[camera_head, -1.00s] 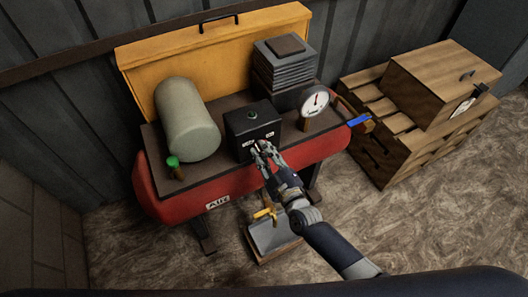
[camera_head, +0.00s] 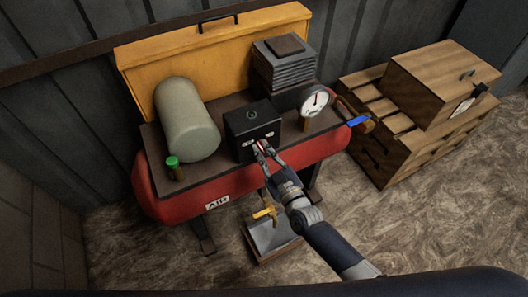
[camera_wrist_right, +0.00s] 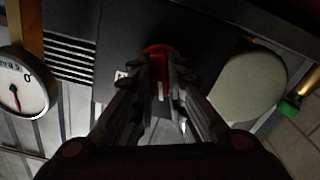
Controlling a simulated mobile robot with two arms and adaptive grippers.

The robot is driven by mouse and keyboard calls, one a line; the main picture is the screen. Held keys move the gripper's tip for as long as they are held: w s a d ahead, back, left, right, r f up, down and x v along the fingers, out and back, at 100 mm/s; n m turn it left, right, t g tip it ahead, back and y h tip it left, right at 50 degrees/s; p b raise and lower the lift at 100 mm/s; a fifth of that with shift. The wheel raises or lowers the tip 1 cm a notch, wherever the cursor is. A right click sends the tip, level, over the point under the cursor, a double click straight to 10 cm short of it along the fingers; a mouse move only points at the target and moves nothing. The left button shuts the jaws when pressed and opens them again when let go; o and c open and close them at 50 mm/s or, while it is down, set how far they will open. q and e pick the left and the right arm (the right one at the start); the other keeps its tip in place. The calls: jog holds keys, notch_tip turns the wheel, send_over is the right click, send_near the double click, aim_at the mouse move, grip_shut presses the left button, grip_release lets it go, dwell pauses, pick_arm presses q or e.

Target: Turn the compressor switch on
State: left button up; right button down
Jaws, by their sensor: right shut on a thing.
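The compressor is a red tank (camera_head: 240,185) with a dark top plate. A black switch box (camera_head: 252,128) stands at the plate's front edge, with a round green-marked spot on top and small white labels on its front. A red switch knob (camera_wrist_right: 158,52) sits on the box's front face, between my fingers in the wrist view. My right gripper (camera_head: 264,151) reaches in from the lower right and is shut on the knob, its fingers hiding part of it. My left gripper is not in view.
A grey-green cylinder (camera_head: 187,120) and a green-capped valve (camera_head: 174,167) stand left of the box. A pressure gauge (camera_head: 314,101) and a blue-handled valve (camera_head: 358,121) are on the right. Wooden crates (camera_head: 430,95) stand further right. A tray (camera_head: 270,240) lies below the tank.

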jog(key=m+b, duration=0.1)
jog(key=m, duration=0.5)
jog(key=shift+d+m, duration=0.1)
jog(key=shift+m, duration=0.2)
jog(key=m+b, duration=0.1)
jog(key=m, duration=0.5)
jog(key=shift+w+d+f, duration=0.1)
jog(key=shift+d, duration=0.05)
jog(key=shift+m, duration=0.4)
jog(key=c, duration=1.6)
grip_release()
jog(key=shift+s+d, duration=0.1)
jog(key=shift+s, duration=0.1)
jog(key=v, duration=1.1)
jog(key=shift+s, duration=0.3)
